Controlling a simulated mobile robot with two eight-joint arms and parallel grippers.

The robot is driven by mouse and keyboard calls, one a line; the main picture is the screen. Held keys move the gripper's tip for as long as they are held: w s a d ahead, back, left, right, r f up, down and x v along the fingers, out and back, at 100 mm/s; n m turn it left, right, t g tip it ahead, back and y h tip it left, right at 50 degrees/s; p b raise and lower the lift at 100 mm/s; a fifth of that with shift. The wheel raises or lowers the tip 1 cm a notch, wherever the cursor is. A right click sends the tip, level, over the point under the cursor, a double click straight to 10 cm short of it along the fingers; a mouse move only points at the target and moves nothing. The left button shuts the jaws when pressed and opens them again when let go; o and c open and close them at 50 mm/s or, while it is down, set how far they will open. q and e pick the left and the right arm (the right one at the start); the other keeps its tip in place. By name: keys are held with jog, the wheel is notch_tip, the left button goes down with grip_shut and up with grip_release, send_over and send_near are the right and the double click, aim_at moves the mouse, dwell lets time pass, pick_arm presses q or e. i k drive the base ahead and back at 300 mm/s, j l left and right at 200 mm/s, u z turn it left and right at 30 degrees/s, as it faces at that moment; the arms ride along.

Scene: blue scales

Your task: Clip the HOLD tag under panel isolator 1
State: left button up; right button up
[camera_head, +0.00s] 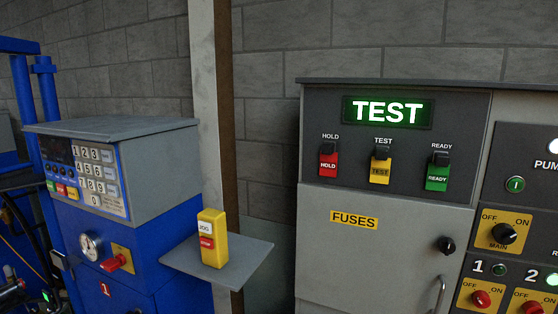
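The red HOLD tag (328,165) hangs from a black clip under the word HOLD on the grey cabinet. On the control panel at the right edge, the number 1 stands above a yellow OFF/ON plate with a red knob (480,298), which looks like panel isolator 1. The picture's bottom edge cuts off the plate, so the space under it is hidden. Neither of my grippers can be made out in this view.
A yellow TEST tag (380,172) and a green READY tag (437,177) hang beside the HOLD tag. A lit TEST sign (388,112) is above. A yellow pendant (212,238) stands on a grey shelf (245,262). A blue machine (165,215) stands left.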

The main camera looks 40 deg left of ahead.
aim_at(329, 158)
jog(key=u, duration=1.15)
